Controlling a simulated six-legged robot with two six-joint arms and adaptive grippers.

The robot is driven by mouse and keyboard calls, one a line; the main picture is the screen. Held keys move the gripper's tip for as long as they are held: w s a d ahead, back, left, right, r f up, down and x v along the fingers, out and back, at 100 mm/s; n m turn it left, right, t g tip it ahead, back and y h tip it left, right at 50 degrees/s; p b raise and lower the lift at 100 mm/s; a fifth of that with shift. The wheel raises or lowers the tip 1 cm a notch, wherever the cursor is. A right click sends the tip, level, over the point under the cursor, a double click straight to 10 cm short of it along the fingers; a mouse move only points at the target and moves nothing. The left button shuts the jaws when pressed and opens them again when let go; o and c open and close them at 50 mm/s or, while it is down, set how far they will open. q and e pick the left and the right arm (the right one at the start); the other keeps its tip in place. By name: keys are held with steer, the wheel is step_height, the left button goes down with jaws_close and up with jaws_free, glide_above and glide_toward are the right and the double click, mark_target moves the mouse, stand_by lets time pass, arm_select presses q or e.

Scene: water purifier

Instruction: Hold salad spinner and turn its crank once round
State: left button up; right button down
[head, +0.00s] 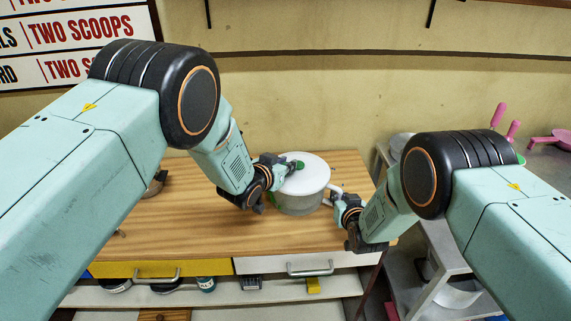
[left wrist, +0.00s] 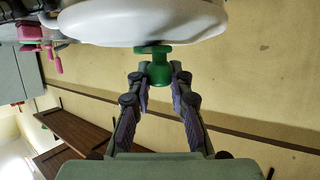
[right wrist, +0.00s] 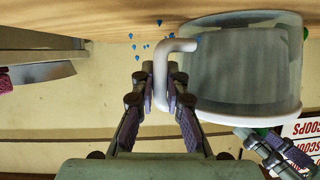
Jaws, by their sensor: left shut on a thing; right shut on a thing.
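The salad spinner (head: 302,202) stands upright on the wooden table, with a white lid (head: 309,174) and a translucent bowl (right wrist: 245,60). A green crank knob (left wrist: 159,73) sits on the lid, also visible in the head view (head: 299,164). My left gripper (left wrist: 161,82) is shut on this knob, coming in from the left. A white handle (right wrist: 162,77) sticks out from the bowl's side. My right gripper (right wrist: 161,88) is shut on this handle, at the spinner's right side in the head view (head: 338,197). The fingers partly hide the handle.
The wooden table (head: 200,225) is mostly clear in front of the spinner. A dark pot (head: 156,184) stands at its left, partly behind my left arm. Drawers (head: 300,264) line the front. A metal shelf (head: 440,250) and pink-handled utensils (head: 513,129) are at the right.

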arm_select(q)
jaws_close()
steer(key=shift+w+a+r+h, duration=0.1)
steer(key=shift+w+h, duration=0.05)
steer(key=shift+h, duration=0.15)
steer(key=shift+w+a+m+g+h, duration=0.2)
steer(key=shift+m+g+h, duration=0.15)
steer(key=shift+m+h, duration=0.25)
steer(key=shift+w+a+m+g+h, duration=0.1)
steer(key=shift+w+m+g+h, duration=0.15)
steer(key=shift+m+g+h, duration=0.25)
steer(key=shift+w+a+m+g+h, duration=0.15)
steer(key=shift+w+m+g+h, duration=0.1)
steer(key=shift+m+h, duration=0.45)
steer(key=shift+w+a+r+m+g+h, duration=0.1)
steer(key=shift+w+m+g+h, duration=0.15)
steer(key=shift+m+g+h, duration=0.25)
steer(key=shift+w+a+f+m+g+h, duration=0.1)
steer(key=shift+w+m+g+h, duration=0.15)
steer(key=shift+m+g, duration=0.35)
steer(key=shift+w+a+r+m+g+h, duration=0.1)
steer(key=shift+w+m+g+h, duration=0.1)
steer(key=shift+m+g+h, duration=0.4)
steer(key=shift+a+m, duration=0.1)
steer(key=shift+m, duration=0.3)
steer(key=o, duration=0.8)
jaws_free()
